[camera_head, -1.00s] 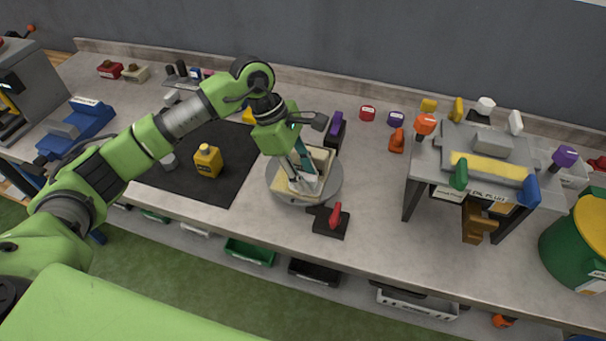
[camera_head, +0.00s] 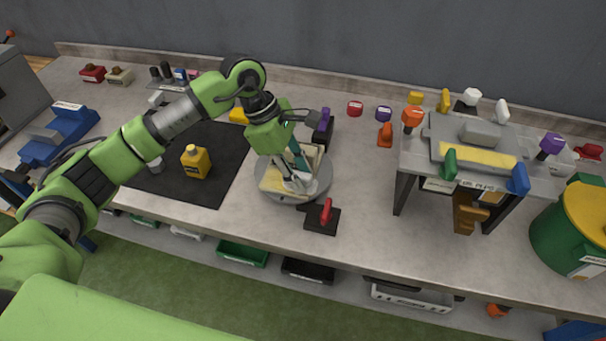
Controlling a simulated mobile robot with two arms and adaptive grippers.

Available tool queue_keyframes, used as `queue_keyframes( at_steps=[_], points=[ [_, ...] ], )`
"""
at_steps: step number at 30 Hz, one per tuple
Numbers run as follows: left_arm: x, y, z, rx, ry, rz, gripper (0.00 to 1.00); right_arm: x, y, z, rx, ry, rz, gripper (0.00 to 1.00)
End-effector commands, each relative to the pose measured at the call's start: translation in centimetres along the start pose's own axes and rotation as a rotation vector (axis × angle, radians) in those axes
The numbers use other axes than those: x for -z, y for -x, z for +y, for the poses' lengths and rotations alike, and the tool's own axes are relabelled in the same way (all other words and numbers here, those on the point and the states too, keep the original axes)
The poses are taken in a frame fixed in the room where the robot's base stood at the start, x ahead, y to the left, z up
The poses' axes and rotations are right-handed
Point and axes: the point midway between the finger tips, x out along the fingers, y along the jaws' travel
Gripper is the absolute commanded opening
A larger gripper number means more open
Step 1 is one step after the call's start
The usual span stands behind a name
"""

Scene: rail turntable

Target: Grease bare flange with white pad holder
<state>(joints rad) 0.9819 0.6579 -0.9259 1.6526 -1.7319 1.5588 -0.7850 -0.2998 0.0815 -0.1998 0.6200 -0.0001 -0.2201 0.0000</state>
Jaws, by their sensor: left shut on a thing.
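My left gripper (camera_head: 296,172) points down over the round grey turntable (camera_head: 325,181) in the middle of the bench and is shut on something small. The held thing is mostly hidden by the fingers, so I cannot tell whether it is the white pad holder. On the turntable sits a cream and yellowish rail piece (camera_head: 272,182), partly covered by the gripper. I cannot make out which flange is bare or whether the held thing touches it. My right gripper is not in view.
A red-handled black block (camera_head: 323,217) stands just in front of the turntable. A yellow bottle (camera_head: 196,162) stands on the black mat (camera_head: 215,188) to the left. A grey stand (camera_head: 470,153) with coloured knobs is at the right, beside a green drum (camera_head: 566,240).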

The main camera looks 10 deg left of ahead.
Motion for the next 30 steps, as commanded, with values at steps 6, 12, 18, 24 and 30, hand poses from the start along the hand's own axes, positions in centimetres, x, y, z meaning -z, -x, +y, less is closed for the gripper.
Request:
queue_keyframes(
  at_steps=[6, 12, 18, 24, 30],
  points=[
    [1.1, 0.4, 0.0, 0.0, 0.001, 0.001, 0.12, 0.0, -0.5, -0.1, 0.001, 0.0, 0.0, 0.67],
    [1.1, 0.5, 0.0, 0.0, 0.001, 0.001, 0.12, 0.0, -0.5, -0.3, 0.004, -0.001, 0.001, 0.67],
    [1.6, 0.5, 0.0, 0.0, 0.002, 0.001, 0.12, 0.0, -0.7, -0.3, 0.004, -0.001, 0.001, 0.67],
    [2.7, 0.9, 0.0, 0.0, 0.002, 0.002, 0.12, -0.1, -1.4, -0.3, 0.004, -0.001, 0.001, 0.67],
    [3.0, 1.1, 0.0, 0.002, 0.002, 0.002, 0.12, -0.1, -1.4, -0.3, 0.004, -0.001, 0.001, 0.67]
  ],
)
